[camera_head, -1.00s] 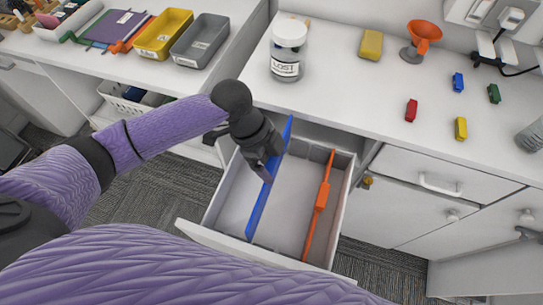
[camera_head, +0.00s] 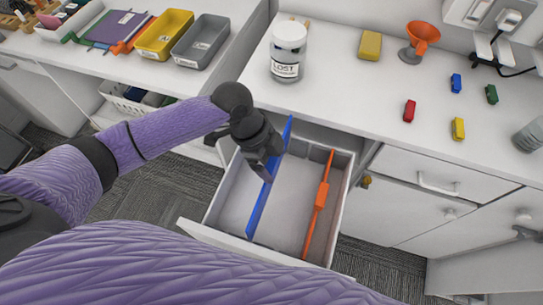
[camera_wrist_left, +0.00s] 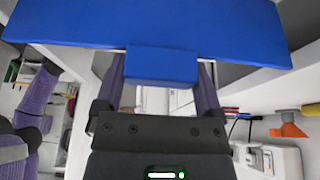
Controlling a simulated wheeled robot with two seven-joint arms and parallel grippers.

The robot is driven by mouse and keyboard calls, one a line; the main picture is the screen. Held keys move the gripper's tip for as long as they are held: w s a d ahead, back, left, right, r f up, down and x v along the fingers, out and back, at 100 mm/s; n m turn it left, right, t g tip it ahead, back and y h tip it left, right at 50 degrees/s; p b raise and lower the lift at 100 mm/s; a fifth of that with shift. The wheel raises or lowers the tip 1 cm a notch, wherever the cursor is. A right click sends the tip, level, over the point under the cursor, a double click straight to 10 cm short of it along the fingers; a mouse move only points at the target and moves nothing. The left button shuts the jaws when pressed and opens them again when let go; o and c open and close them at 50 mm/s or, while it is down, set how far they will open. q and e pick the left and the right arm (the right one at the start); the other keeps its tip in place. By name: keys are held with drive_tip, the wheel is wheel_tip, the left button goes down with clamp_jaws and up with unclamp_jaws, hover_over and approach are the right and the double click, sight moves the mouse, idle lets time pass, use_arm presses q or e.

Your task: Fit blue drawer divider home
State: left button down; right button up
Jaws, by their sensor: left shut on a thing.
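The blue drawer divider (camera_head: 257,210) is a long thin upright strip. It runs front to back over the left part of the open white drawer (camera_head: 342,205). Its far end overlaps the counter's front edge in the head view, and I cannot tell whether its lower edge touches the drawer floor. My left gripper (camera_head: 266,173) is shut on the divider near its middle, from above. In the left wrist view, the fingers (camera_wrist_left: 162,72) hold the block on the divider (camera_wrist_left: 150,22). The wrist hides part of the divider. My right gripper is not in view.
An orange divider (camera_head: 319,200) stands in the drawer to the right. On the counter are a white jar (camera_head: 288,50), a yellow block (camera_head: 371,44), an orange funnel (camera_head: 421,40) and several small colored pieces. Yellow (camera_head: 163,35) and grey (camera_head: 200,42) trays sit at the upper left.

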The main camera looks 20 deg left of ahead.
use_arm(q)
drive_tip(key=shift+f+b, duration=2.9)
drive_tip(key=shift+f, duration=1.4)
unclamp_jaws()
drive_tip(key=p+v, duration=0.3)
drive_tip(key=v, duration=0.7)
